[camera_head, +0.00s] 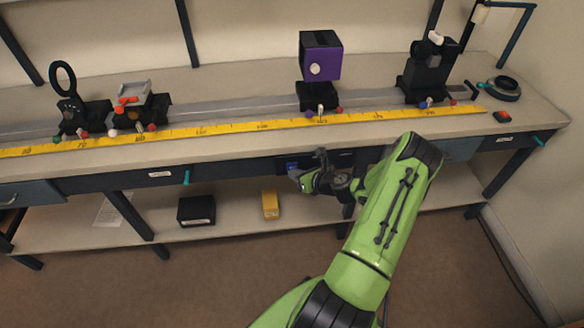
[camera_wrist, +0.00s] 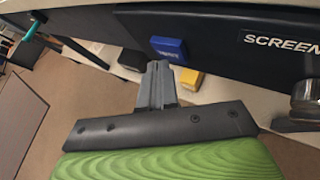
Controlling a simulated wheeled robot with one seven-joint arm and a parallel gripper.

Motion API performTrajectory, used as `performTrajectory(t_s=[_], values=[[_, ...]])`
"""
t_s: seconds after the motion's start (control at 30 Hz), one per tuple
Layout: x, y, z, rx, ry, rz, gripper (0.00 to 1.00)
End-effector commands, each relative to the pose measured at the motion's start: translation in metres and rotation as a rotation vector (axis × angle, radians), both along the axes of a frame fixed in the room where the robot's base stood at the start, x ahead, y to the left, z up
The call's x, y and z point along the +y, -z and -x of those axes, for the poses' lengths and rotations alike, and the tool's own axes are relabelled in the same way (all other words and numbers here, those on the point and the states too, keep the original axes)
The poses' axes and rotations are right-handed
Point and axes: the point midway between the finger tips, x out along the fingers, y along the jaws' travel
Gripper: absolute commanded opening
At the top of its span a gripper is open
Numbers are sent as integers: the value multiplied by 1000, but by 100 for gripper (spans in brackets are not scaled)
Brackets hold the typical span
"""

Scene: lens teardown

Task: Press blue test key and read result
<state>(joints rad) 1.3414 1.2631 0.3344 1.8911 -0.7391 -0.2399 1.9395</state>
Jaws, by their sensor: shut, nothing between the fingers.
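The blue key (camera_wrist: 168,47) is a small raised block with dark lettering too small to read, on the dark front panel under the bench top. It also shows in the head view (camera_head: 291,165), just above and behind my gripper (camera_head: 295,177). In the wrist view my gripper (camera_wrist: 158,64) is shut and empty, with its fingertips close below the key. I cannot tell whether they touch it. A dark panel (camera_wrist: 235,62) with the white word "SCREEN" lies right of the key. No readable result shows in either view.
Above, the bench carries a yellow ruler (camera_head: 213,129), a purple box (camera_head: 321,62) on a rail mount and several other optical mounts. On the lower shelf (camera_head: 235,222) are a black box (camera_head: 196,210) and a yellow box (camera_head: 270,205). A round metal knob (camera_wrist: 306,97) stands at right.

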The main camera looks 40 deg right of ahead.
Motion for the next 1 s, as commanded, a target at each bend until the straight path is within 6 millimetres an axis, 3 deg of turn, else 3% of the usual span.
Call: performTrajectory(t_s=[1.0], values=[[-5, 0, -6, -2, 1, 1, 0]])
